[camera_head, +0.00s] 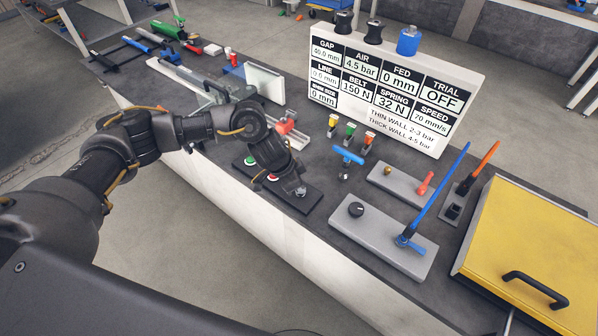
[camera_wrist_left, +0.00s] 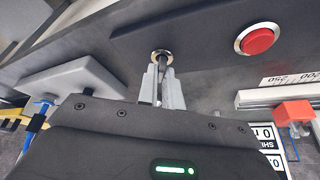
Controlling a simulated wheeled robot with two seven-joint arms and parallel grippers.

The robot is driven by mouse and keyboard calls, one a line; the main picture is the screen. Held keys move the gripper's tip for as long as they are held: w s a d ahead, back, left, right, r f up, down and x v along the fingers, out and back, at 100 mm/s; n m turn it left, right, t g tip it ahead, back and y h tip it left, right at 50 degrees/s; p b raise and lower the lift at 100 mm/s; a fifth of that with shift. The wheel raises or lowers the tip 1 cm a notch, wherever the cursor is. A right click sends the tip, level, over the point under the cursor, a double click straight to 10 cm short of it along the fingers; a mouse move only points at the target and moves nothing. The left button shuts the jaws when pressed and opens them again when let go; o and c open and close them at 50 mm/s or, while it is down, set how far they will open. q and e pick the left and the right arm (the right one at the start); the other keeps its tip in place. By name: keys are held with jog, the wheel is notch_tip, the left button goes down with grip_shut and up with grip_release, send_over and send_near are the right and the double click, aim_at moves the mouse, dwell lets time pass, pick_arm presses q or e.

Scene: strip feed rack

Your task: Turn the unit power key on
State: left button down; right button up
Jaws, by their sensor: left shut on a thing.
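The power key (camera_wrist_left: 162,68) sits in a round metal key switch (camera_wrist_left: 158,53) on a dark control panel (camera_head: 309,201). My left gripper (camera_head: 299,191) reaches down to the near right end of this panel. In the left wrist view its two grey fingers (camera_wrist_left: 162,76) are shut on the key, right at the switch. The fingers hide most of the key, so I cannot tell its exact angle. A red button (camera_wrist_left: 258,39) is beside the switch, and a green button (camera_head: 250,160) is farther along the panel. My right gripper is not in view.
A white display board (camera_head: 395,85) behind reads TRIAL OFF. A grey box with a black knob (camera_head: 356,209) and a blue lever (camera_head: 432,200) stands right of the panel. A yellow cover (camera_head: 530,255) is at far right. Small coloured-top parts (camera_head: 350,132) stand behind the gripper.

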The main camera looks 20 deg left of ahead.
pick_arm(q)
jog(key=n+p, duration=0.2)
jog(key=p, duration=0.2)
jog(key=n+t+y+p, duration=0.1)
jog(key=n+p, duration=0.2)
jog(key=p, duration=0.1)
jog(key=shift+s+d+r, duration=0.1)
jog(key=shift+s+r, duration=0.05)
jog(key=shift+r, duration=0.05)
jog(key=shift+f+n+t+y+p, duration=0.25)
jog(key=shift+n+y+p, duration=0.25)
jog(key=shift+n+p, duration=0.3)
jog(key=c, duration=1.6)
grip_release()
jog(key=shift+o, duration=0.2)
jog(key=shift+r, duration=0.1)
jog(key=v, duration=1)
jog(key=shift+s+r, duration=0.15)
jog(key=shift+r, duration=0.1)
